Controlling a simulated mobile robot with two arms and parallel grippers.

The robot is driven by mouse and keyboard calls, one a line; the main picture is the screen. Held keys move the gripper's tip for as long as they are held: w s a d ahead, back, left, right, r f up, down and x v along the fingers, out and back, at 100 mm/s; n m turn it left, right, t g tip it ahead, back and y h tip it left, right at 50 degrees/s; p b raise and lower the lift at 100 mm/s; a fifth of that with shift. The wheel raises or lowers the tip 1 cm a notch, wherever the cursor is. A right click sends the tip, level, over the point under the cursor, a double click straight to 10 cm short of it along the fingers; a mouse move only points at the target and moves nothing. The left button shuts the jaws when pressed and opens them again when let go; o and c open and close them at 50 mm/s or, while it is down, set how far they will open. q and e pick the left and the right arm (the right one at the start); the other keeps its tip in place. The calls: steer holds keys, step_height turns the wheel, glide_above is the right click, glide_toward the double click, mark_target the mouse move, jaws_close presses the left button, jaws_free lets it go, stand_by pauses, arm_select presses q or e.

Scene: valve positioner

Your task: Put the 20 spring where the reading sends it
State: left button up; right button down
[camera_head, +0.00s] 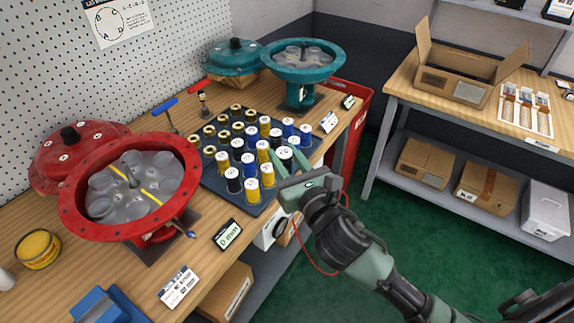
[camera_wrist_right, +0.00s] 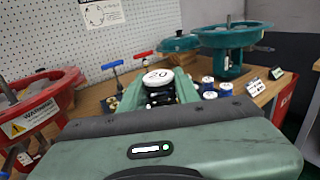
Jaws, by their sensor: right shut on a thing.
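My right gripper (camera_head: 284,158) is shut on a spring with a white cap (camera_head: 284,152), at the right edge of the dark rack. In the right wrist view the cap (camera_wrist_right: 157,76) reads 20, with dark coils below it, between the fingers. The dark blue rack (camera_head: 213,181) holds several springs with white, yellow, blue and black colouring. An open red actuator housing (camera_head: 72,213) stands at the left, with grey cups inside and a yellow stripe. An open teal housing (camera_head: 273,74) stands at the back. A small dark display (camera_head: 227,235) sits in front of the rack; its reading is too small to tell. My left gripper is out of view.
A red cover (camera_head: 70,150) and a teal cover (camera_head: 235,57) lie behind the housings. Small tools with blue and red handles stand near the pegboard. White cards (camera_head: 178,288) lie on the bench. A second bench (camera_head: 400,85) with an open box is at the right.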

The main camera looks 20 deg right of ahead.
steer(key=w+d+r+b, duration=0.1)
steer(key=w+d+r, duration=0.15)
steer(key=w, duration=0.45)
steer(key=w+d+r+b, duration=0.1)
steer(key=w+r, duration=0.2)
steer(key=w, duration=0.4)
steer(key=f+b, duration=0.1)
steer(key=f, duration=1.4)
steer(key=shift+w+b, duration=0.2)
steer(key=shift+b, duration=0.2)
step_height(320, 180, down, 4)
steer(key=shift+f+b, duration=0.25)
steer(key=shift+b, duration=0.25)
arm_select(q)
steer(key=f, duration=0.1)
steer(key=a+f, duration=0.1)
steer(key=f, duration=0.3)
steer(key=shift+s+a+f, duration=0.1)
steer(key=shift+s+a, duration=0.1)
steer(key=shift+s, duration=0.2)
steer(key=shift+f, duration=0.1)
arm_select(e)
steer(key=shift+f, duration=0.1)
